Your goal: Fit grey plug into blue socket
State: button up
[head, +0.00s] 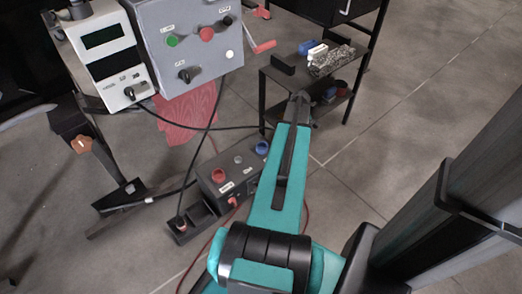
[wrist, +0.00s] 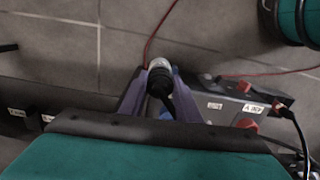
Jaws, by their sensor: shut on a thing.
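In the wrist view my gripper (wrist: 157,85) is shut on the grey plug (wrist: 160,67). The plug has a pale grey end and a black ribbed body, and it sits between the two fingers. A red cable runs on the floor just beyond it. In the head view the blue socket (head: 262,148) is at the right end of a dark box (head: 226,188), close beside my arm. The plug cannot be made out in the head view.
The dark box also has a red part (head: 218,175) and a grey one (head: 238,160). A grey control box (head: 190,60) and a white meter (head: 105,50) stand at the upper left. A black shelf (head: 340,100) with loose items is beyond my arm. Cables cross the floor.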

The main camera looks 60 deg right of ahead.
jog(key=w+a+n, duration=0.5)
jog(key=w+a, duration=0.8)
jog(key=a, duration=0.3)
jog(key=shift+w+a+r+p, duration=0.15)
jog(key=shift+w+a+p, duration=0.1)
jog(key=shift+w+p, duration=0.1)
jog(key=shift+d, duration=0.1)
jog(key=w+d+f+b, duration=0.1)
jog(key=w+d+b, duration=0.1)
jog(key=d, duration=1.3)
jog(key=shift+d+f+b, duration=0.25)
jog(key=shift+d+b, duration=0.1)
jog(key=shift+b, duration=0.05)
jog(key=shift+w, duration=0.1)
jog(key=shift+f+b, duration=0.65)
jog(key=shift+f, duration=1.1)
jog(key=shift+f, duration=0.15)
